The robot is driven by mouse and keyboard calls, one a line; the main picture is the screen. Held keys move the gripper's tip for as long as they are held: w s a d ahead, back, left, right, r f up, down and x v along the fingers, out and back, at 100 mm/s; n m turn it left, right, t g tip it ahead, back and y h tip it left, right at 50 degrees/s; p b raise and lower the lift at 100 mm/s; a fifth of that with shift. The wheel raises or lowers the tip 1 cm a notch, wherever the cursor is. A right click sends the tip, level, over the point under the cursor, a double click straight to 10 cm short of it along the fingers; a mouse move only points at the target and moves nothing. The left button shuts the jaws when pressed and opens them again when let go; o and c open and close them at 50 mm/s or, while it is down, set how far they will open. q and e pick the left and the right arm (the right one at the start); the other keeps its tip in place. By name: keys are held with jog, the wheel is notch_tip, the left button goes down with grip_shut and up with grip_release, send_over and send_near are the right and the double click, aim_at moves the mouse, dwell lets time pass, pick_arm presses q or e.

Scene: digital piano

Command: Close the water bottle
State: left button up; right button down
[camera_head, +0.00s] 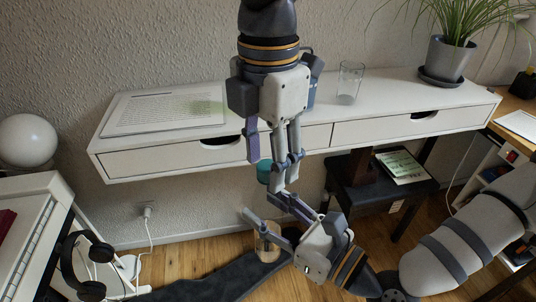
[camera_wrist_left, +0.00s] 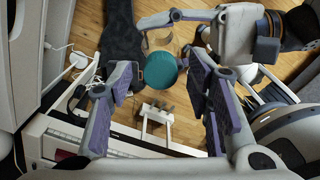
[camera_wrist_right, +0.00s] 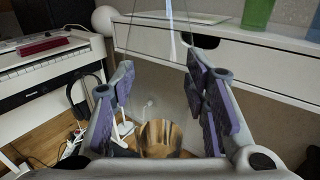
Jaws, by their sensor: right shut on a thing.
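The water bottle is clear, with a brownish base (camera_head: 267,245) low in the head view, also seen in the right wrist view (camera_wrist_right: 160,137). My right gripper (camera_head: 266,225) is shut on the bottle's body and holds it off the floor, roughly upright. A teal lid (camera_head: 264,172) is above the base, at the bottle's top end. My left gripper (camera_head: 272,165) points down over it. In the left wrist view the round lid (camera_wrist_left: 160,70) lies between the open fingertips, with small gaps at both sides. I cannot tell whether the lid is fully seated.
A white desk (camera_head: 420,94) behind holds papers (camera_head: 165,110), a blue item (camera_head: 313,85), a clear glass (camera_head: 349,82) and a potted plant (camera_head: 445,60). A dark stool (camera_head: 385,185) stands under it. A white piano (camera_head: 25,225) with headphones (camera_head: 85,262) is at left.

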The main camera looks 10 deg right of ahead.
pick_arm(q)
jog(key=shift+r, duration=2.3)
jog(key=shift+c, duration=0.4)
